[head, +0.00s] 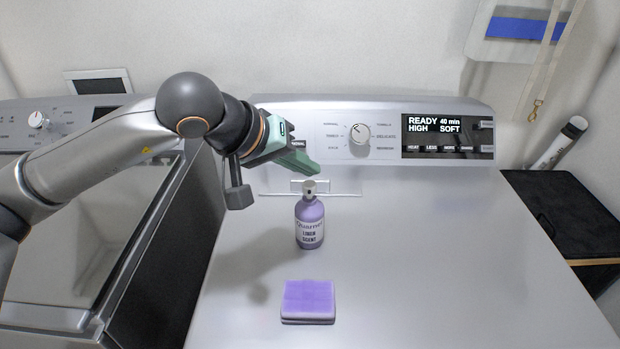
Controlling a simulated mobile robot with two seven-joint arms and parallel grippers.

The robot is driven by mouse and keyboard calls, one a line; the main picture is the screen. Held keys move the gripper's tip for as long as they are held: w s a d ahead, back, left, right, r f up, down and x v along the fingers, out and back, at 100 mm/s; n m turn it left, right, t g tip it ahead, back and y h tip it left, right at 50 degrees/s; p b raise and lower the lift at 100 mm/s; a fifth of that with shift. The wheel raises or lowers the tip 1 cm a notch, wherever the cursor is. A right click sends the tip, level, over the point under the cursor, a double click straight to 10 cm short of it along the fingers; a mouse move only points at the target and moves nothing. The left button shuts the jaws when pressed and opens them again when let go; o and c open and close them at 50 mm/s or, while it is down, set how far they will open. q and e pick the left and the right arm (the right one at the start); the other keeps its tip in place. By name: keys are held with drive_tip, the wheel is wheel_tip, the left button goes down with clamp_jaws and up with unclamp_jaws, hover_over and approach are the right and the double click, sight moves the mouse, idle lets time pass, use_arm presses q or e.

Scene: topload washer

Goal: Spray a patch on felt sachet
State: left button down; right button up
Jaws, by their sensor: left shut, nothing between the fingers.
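The felt sachet (308,300) is a flat purple block lying on the washer's grey top, near the front. A purple spray bottle (310,222) labelled "Linen Scent" stands upright behind it, with a grey spray head on top. My left gripper (312,168) comes in from the left, above and just behind the bottle's head. Its green fingers are shut with nothing between them. I cannot tell whether they touch the bottle's head. My right gripper is not in view.
The washer top (440,250) is clear to the right of the bottle. The control panel (380,135) with a dial and display rises at the back. Another machine (75,240) stands at the left across a dark gap. A black box (565,215) is at the right.

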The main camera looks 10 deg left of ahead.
use_arm(q)
wheel_tip(320, 180, up, 5)
drive_tip(key=p, duration=0.2)
drive_tip(key=shift+r+p, duration=0.1)
drive_tip(key=shift+p, duration=0.2)
idle(0.6)
